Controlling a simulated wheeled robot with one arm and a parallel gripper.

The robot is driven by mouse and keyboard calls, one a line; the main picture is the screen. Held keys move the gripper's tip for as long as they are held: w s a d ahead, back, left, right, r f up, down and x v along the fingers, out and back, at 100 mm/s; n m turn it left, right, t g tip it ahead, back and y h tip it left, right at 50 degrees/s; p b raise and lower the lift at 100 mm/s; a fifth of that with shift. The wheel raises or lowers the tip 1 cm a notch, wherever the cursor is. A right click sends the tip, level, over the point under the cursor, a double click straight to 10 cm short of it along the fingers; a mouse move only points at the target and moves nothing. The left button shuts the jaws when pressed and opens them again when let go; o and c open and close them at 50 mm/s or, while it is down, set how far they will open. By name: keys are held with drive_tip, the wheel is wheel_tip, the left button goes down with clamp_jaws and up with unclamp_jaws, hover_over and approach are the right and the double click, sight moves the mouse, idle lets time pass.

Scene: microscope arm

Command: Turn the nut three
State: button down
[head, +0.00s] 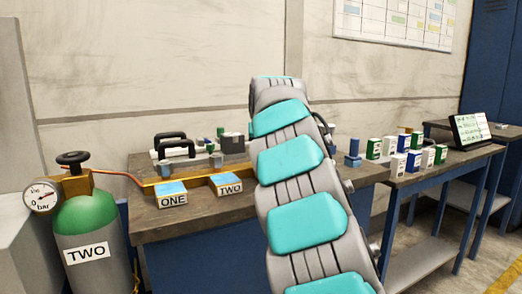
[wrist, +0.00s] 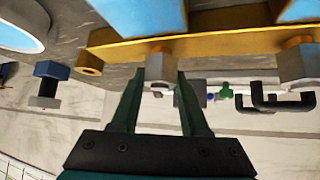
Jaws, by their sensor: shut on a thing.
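In the wrist view, which is upside down, my gripper (wrist: 159,78) has its two dark green fingers on either side of a grey hex nut (wrist: 161,62). The nut sits at the yellow bar (wrist: 220,44), and the fingertips are shut on it. No number shows on this nut, so I cannot read which one it is. A second grey nut (wrist: 298,62) is farther right along the bar. In the head view my arm hides my gripper and the held nut. The yellow bar (head: 196,185) shows left of my arm, with blue-topped blocks labelled ONE (head: 173,199) and TWO (head: 231,191).
A green cylinder labelled TWO (head: 86,232) with a gauge (head: 41,196) stands left of the workbench (head: 200,229). Black handles (head: 171,147) rise behind the bar. Several labelled small blocks and a tablet (head: 470,130) are at the right. A blue-headed bolt (wrist: 49,69) shows in the wrist view.

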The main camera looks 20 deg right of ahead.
drive_tip(key=shift+f+m+g+h, duration=0.1)
drive_tip(key=shift+m+g+h, duration=0.3)
drive_tip(key=shift+m+h, duration=0.45)
drive_tip(key=shift+c, duration=2)
unclamp_jaws()
drive_tip(key=shift+b+v, duration=0.45)
drive_tip(key=shift+v, duration=3.45)
